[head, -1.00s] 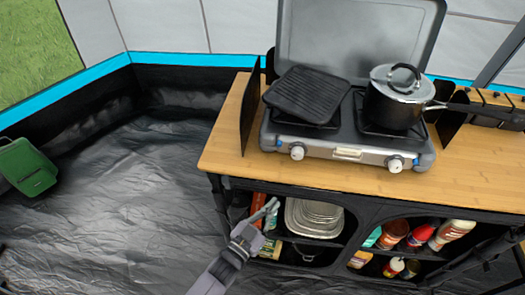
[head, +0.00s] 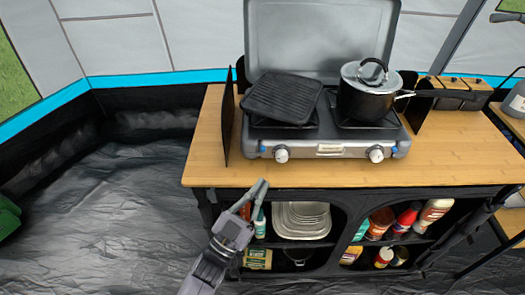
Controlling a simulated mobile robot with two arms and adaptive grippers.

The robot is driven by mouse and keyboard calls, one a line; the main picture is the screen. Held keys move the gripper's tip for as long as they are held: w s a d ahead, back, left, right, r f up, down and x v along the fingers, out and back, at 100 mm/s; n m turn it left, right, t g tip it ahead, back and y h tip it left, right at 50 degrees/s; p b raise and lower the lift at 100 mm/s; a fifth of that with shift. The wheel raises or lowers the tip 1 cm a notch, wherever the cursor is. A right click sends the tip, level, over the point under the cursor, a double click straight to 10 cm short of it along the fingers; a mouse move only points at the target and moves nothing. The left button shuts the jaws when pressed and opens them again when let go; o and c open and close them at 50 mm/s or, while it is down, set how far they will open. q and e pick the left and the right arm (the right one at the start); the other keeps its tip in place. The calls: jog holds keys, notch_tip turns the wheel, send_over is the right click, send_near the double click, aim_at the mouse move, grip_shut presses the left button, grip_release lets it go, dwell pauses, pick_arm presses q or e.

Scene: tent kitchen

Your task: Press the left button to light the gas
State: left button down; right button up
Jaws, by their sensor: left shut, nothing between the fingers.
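A grey two-burner gas stove (head: 329,149) with its lid raised stands on the wooden counter. Its front panel has a left knob (head: 281,154) and a right knob (head: 376,154). A small blue left button (head: 262,149) sits just left of the left knob, and a blue right button (head: 394,151) sits right of the right knob. My left gripper (head: 262,184) is shut and empty. In the picture its tips show at the counter's front edge, below the left knob and apart from the panel. My right gripper is not in view.
A black griddle (head: 283,97) lies tilted on the left burner. A lidded pot (head: 366,100) stands on the right burner. The counter (head: 330,174) is clear in front of the stove. Shelves below hold metal dishes (head: 303,219) and several bottles. A dark windscreen panel (head: 229,115) stands at left.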

aim_at(263, 149)
pick_arm(q)
jog(key=w+b, duration=0.3)
jog(key=w, duration=0.4)
jog(key=shift+w+f, duration=0.15)
jog(key=shift+w, duration=0.55)
jog(key=shift+w, duration=0.1)
dwell(0.8)
jog(key=shift+w+b, duration=0.3)
jog(key=shift+w, duration=0.05)
jog(key=shift+w, duration=0.15)
jog(key=shift+w+a+r+b, duration=0.1)
jog(key=shift+w+r+b, duration=0.1)
jog(key=shift+w+b, duration=0.1)
dwell(1.2)
jog(key=shift+s+f, duration=0.1)
jog(key=shift+f, duration=0.05)
